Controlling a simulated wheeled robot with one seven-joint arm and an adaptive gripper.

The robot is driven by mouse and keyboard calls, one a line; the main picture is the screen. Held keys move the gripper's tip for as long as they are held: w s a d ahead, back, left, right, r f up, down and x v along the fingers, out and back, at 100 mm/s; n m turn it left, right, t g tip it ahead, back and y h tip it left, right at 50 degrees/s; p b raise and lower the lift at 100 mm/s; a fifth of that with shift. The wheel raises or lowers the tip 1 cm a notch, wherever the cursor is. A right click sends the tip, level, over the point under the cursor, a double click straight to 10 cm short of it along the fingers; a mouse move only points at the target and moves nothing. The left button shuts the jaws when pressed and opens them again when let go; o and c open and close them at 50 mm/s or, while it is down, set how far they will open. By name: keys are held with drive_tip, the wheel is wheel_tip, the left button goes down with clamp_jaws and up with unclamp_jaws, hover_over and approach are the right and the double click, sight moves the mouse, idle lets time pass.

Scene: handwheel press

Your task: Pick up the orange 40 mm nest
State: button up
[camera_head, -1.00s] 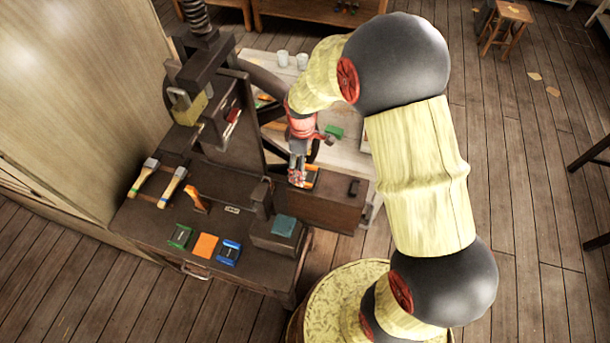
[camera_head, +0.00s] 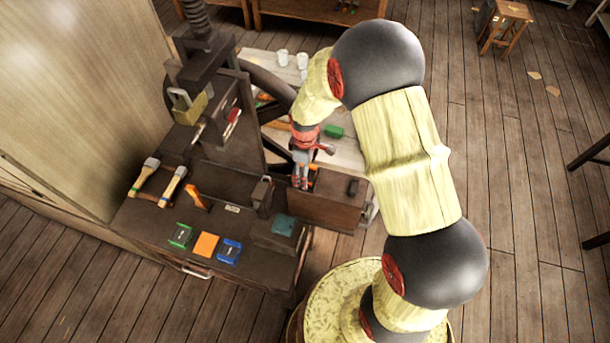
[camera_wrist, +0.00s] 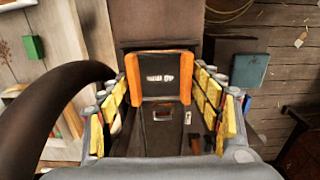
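The orange nest (camera_wrist: 162,78) is a dark block with orange sides and small lettering. It shows between my two fingertips in the wrist view. In the head view a sliver of orange (camera_head: 314,171) shows beside my fingers, on top of a brown wooden box (camera_head: 330,212); my fingers hide the rest. My gripper (camera_wrist: 163,85) is spread wide, with yellow-padded fingers on either side of the nest. It points down over the box in the head view (camera_head: 302,183). I cannot tell whether the pads touch the nest's sides.
A green nest (camera_head: 181,235), a flat orange square (camera_head: 206,245) and a blue nest (camera_head: 229,252) lie along the bench front. A teal block (camera_head: 284,225) sits left of the box. The press's large dark handwheel (camera_wrist: 45,110) curves close to my gripper's left side.

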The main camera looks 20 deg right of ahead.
drive_tip(key=c, duration=1.1)
drive_tip(key=shift+c, duration=0.3)
drive_tip(key=shift+r, duration=0.15)
